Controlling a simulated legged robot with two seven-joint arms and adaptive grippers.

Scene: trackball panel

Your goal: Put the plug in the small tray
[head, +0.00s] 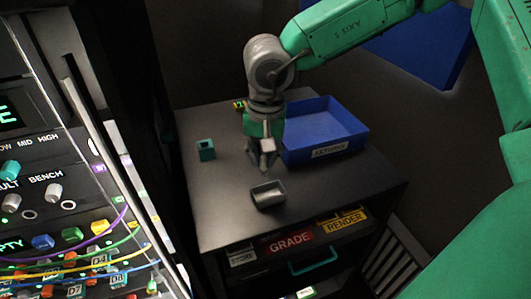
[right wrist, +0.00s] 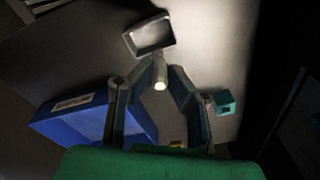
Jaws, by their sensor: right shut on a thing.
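The small tray (head: 268,203) is a grey, open rectangular box on the dark tabletop, near its front edge. It also shows in the right wrist view (right wrist: 150,47), just beyond the fingertips. My right gripper (head: 264,160) points down just behind the tray. In the right wrist view its fingers (right wrist: 158,74) close on the plug (right wrist: 160,85), a slim, pale metal piece with a bright end. The plug's tip appears close to the tray's near edge in that view; I cannot tell its height. In the head view the fingers largely hide the plug. My left gripper is not in view.
A blue bin (head: 325,138) with a white label stands right of the gripper. A small teal holder (head: 206,150) stands to the left. The table's (head: 220,205) front left is clear. A panel with knobs and cables (head: 70,220) is at far left.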

